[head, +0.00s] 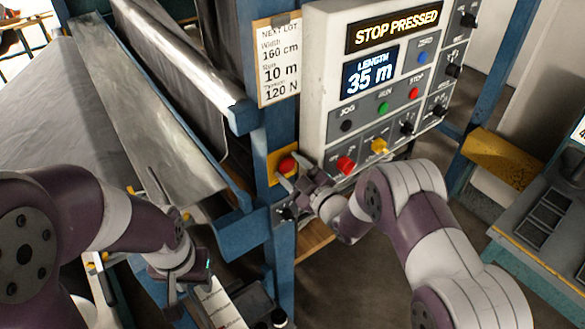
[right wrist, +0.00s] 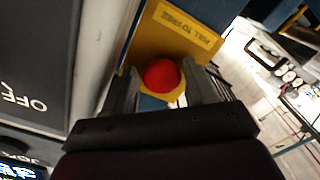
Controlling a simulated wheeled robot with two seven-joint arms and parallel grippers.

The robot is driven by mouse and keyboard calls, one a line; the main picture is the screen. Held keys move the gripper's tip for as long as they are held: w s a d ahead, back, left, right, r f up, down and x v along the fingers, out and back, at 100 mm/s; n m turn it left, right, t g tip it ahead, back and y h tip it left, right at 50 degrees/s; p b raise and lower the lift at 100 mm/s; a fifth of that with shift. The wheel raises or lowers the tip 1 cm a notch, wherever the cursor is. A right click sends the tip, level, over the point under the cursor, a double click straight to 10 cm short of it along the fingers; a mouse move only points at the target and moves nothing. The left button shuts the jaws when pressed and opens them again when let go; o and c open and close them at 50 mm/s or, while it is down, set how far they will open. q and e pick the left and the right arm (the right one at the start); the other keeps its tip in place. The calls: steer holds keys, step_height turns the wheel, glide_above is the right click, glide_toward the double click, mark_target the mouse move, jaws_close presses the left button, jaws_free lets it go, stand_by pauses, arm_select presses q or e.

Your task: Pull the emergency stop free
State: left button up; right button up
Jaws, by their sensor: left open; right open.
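The emergency stop is a red mushroom button (head: 287,166) on a yellow plate (head: 273,163), fixed to a blue post left of the control panel. It also shows in the right wrist view as a red button (right wrist: 162,75), below a "PULL TO FREE" label (right wrist: 186,27). My right gripper (head: 288,182) is open at the button; in the right wrist view its fingers stand on either side of the red head, and contact cannot be told. The panel's display (head: 398,27) reads "STOP PRESSED". My left gripper (head: 172,303) is open, low at the left, away from the button.
The control panel (head: 318,92) beside the button carries knobs, push buttons and a length display reading 35 m. A lot card (head: 279,62) hangs on the post. A machine with grey rolls (head: 190,50) stands at the left. A grey-topped unit (head: 545,215) stands at the right.

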steer(key=shift+a, duration=0.1)
jaws_close()
steer(key=shift+s+d+f+b, duration=0.1)
steer(key=shift+s+d+b, duration=0.2)
steer(key=shift+s+b, duration=0.15)
steer(key=shift+s+d, duration=0.2)
steer(key=shift+s, duration=0.05)
jaws_free()
steer(key=shift+s+d+r, duration=0.1)
steer(key=shift+s+r, duration=0.15)
steer(key=shift+s, duration=0.05)
steer(key=shift+s+d+f+b, duration=0.2)
steer(key=shift+s+d+b, duration=0.05)
steer(key=shift+b, duration=0.05)
steer(key=b+v, duration=0.3)
steer(key=v, duration=0.9)
steer(key=shift+r+b, duration=0.2)
steer(key=shift+b, duration=0.2)
